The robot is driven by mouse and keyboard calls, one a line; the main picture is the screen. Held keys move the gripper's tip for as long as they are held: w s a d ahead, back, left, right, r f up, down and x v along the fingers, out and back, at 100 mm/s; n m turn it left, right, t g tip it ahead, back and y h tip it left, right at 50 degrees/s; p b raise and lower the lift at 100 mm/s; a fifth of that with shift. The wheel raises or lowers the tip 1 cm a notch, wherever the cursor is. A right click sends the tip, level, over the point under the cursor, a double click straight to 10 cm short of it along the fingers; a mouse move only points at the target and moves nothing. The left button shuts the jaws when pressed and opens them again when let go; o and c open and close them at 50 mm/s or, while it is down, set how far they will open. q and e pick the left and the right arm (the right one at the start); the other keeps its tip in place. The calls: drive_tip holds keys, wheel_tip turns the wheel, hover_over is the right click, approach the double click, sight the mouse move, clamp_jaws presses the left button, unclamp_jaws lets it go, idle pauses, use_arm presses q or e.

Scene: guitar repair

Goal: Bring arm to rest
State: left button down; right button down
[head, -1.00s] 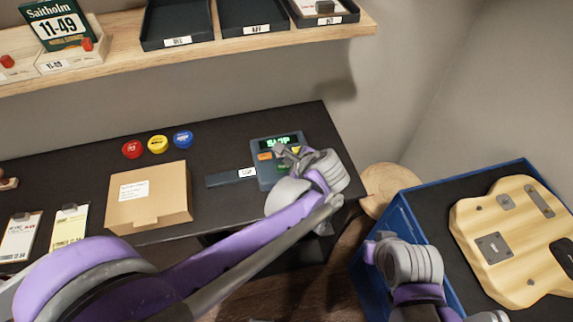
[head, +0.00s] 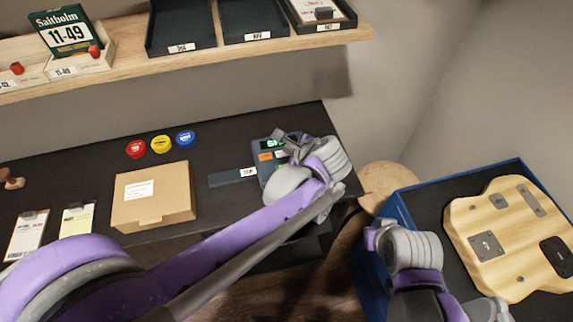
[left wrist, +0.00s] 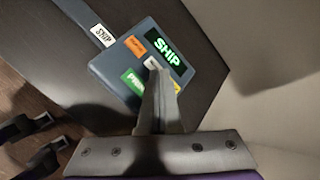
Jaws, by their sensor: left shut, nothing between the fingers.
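My left arm reaches in from the left in the head view. Its gripper (head: 281,137) is shut and empty above the dark blue-grey device (head: 267,168) with a lit green screen. In the left wrist view, the shut fingers (left wrist: 157,72) overlap the lower part of the device (left wrist: 112,70), whose screen reads SHIP. I cannot tell whether they touch it. Orange, green and yellow buttons show around the fingers. My right arm is at lower right in the head view, by the blue-walled bin; its fingers are not clear.
A cardboard box (head: 153,195) and red (head: 136,149), yellow (head: 161,144) and blue (head: 185,139) round tins sit on the dark bench. A shelf (head: 225,52) with trays runs above. The blue bin (head: 400,212) holds a wooden guitar body (head: 505,240). A round wooden stool top (head: 387,176) is beside it.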

idle(0.4)
use_arm(q)
drive_tip(key=shift+a, duration=0.25)
drive_tip(key=s+a+f+n+g+h, duration=0.1)
drive_tip(key=s+a+n+h, duration=0.1)
drive_tip(key=s+a+n, duration=0.5)
drive_tip(key=s+a+f+n+g+h, duration=0.1)
drive_tip(key=s+a+f+n+h, duration=0.1)
drive_tip(key=s+a+n, duration=0.5)
drive_tip(key=s+n, duration=0.6)
drive_tip(key=n, duration=0.1)
drive_tip(key=shift+a+f+h, duration=0.15)
drive_tip(key=shift+a+h, duration=0.15)
